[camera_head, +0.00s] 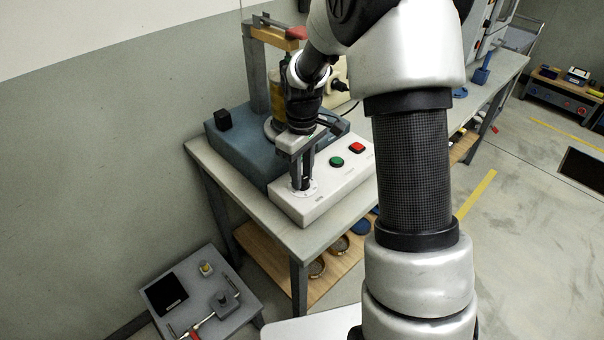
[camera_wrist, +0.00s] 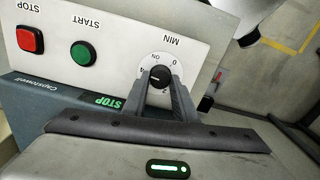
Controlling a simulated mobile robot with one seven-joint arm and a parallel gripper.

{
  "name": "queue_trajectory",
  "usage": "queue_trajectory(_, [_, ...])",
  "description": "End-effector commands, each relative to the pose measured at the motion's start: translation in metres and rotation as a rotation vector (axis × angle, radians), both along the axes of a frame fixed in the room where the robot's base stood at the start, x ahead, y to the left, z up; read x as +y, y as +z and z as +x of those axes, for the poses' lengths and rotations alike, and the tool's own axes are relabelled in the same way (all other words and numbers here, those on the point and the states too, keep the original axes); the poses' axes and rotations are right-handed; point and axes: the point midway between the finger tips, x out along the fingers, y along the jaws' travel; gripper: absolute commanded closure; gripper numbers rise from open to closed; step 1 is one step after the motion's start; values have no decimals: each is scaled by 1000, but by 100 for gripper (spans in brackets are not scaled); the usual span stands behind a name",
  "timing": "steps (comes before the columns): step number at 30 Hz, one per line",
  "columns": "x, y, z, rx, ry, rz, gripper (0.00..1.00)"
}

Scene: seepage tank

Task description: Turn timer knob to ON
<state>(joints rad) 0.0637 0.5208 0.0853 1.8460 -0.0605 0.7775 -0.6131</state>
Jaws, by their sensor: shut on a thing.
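The timer knob (camera_wrist: 157,77) is a black round knob on a white dial with marks including 0, ON and MIN, on the white control panel (camera_wrist: 128,22). Its white pointer line shows in the wrist view. My gripper (camera_wrist: 159,84) is shut on the knob, with one grey finger on either side of it. In the head view my gripper (camera_head: 301,182) points down at the dial (camera_head: 312,190) near the panel's left end, and its fingers partly hide the knob. The exact setting of the knob is hard to read.
A green START button (camera_head: 336,161) and a red STOP button (camera_head: 357,147) sit on the same panel. A blue-grey machine base (camera_head: 235,139) stands behind it on the table (camera_head: 330,232). A low grey stand (camera_head: 198,296) is at lower left.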

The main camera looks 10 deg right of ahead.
Motion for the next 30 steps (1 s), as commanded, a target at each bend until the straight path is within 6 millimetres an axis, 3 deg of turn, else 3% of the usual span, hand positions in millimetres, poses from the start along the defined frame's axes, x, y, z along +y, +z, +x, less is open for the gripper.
queue_trajectory(18, [-1, 1, 1, -2, -580, 0, 97])
queue_trajectory(30, [-2, 1, 1, -2, -852, 0, 97])
